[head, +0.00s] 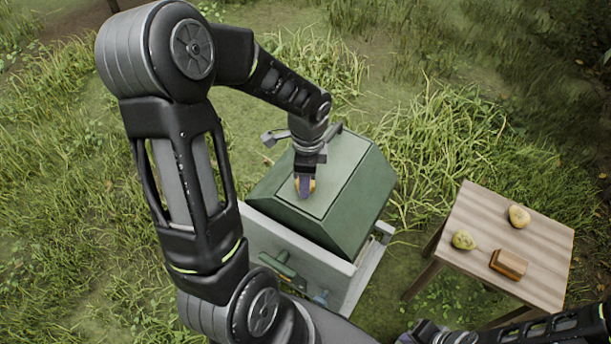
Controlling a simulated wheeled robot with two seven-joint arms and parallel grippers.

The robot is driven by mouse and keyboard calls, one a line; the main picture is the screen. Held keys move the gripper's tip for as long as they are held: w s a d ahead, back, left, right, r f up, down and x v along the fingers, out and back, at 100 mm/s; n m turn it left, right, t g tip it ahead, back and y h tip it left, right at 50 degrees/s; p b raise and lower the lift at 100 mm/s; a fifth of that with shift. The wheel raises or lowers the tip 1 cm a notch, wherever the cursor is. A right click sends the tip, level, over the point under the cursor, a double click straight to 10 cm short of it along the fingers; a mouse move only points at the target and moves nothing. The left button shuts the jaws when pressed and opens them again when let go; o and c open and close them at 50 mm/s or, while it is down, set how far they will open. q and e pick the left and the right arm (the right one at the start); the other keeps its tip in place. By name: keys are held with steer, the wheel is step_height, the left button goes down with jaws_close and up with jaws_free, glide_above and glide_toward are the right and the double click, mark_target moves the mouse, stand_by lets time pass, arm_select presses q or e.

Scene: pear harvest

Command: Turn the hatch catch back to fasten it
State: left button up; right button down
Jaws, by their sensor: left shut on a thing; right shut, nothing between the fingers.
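The green box (352,208) has a sloped top with a flat hatch panel (335,180) set into it. My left gripper (304,190) reaches down onto the near left part of this panel. Its fingers are shut on a small yellow-orange piece (312,184), which looks like the hatch catch. The fingers hide most of it, so I cannot tell which way it is turned. The hatch panel looks flush with the box top. My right arm's wrist shows at the bottom right edge, but its fingertips are outside the picture.
The box sits in a pale grey frame (340,268) with a green handle (283,266) on its front. A small metal lever (270,137) sticks out behind left. At right, a wooden table (540,245) carries two pears (519,216) (463,240) and a brown block (509,264). Grass surrounds everything.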

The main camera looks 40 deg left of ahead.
arm_select(q)
steer(key=shift+m, duration=0.5)
steer(key=o, duration=1.4)
steer(key=shift+r, duration=0.1)
step_height(320, 180, up, 8)
steer(key=shift+w+d+f, duration=0.1)
steer(key=shift+f, duration=0.1)
